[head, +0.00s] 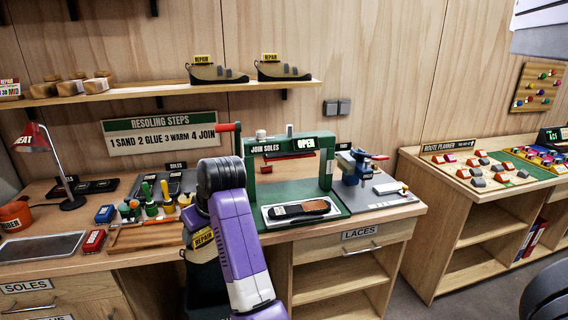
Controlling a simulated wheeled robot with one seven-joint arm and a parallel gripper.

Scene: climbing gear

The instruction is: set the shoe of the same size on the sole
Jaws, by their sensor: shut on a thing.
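My purple arm reaches up and bends down at a dark joint. My gripper (197,218) is largely hidden by the arm. A sole (302,210), dark at one end and brown at the other, lies on a pale plate in the green press (338,184), right of my gripper. The press is marked JOIN SOLES and its sign reads OPEN. The sole's size label is too small to read.
Two more REPAIR-tagged shoes stand on the shelf (150,96), at left (214,74) and right (282,71). Bottles and tools (150,205), a red lamp (30,137) and dark soles (85,187) fill the bench's left. A blue vice (355,168) stands right of the press.

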